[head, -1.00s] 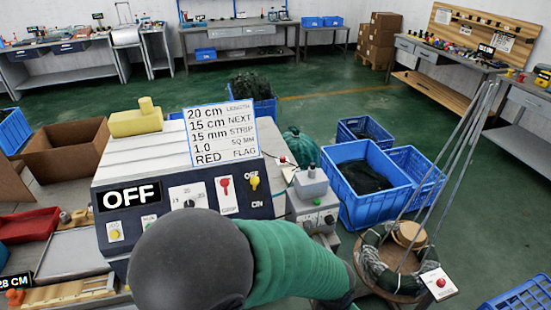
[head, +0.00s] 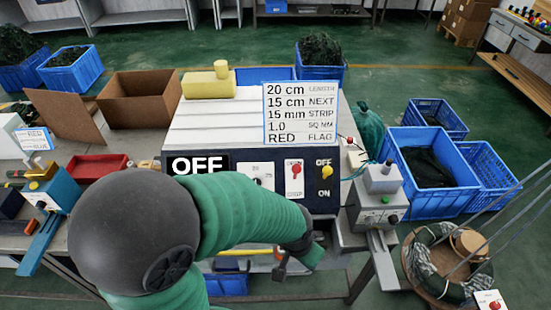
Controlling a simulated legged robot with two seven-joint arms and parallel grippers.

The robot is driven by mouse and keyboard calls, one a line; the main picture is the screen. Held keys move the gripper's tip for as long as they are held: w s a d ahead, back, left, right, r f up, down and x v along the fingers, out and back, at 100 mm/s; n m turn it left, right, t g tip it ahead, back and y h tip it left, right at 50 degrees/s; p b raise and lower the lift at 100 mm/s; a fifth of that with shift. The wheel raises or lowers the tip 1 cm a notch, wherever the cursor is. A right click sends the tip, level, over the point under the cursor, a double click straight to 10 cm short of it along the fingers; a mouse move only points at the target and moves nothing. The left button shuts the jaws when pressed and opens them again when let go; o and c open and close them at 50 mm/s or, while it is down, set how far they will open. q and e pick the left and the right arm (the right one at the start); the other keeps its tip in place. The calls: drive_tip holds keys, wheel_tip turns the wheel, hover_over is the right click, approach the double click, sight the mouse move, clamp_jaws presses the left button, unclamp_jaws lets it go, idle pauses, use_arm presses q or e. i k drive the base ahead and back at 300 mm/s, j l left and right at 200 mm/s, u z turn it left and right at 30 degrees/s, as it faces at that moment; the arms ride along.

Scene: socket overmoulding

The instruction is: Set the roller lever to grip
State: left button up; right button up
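The red-knobbed lever (head: 296,171) stands on a white plate on the machine's dark front panel, in the head view. The knob sits in the upper part of the plate. My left arm comes in from the lower left and bends across the front of the machine. My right gripper is out of view.
The panel also has a yellow switch (head: 327,172) at the OFF label and a black OFF sign (head: 197,164). A white instruction card (head: 300,113) stands above. A grey device (head: 380,195) is at right. My forearm hides the panel's lower left.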

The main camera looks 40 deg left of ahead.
sight(296, 169)
drive_tip(key=l+u, duration=0.15)
drive_tip(key=u, duration=0.3)
drive_tip(key=k+l+u, duration=0.1)
drive_tip(key=u, duration=0.35)
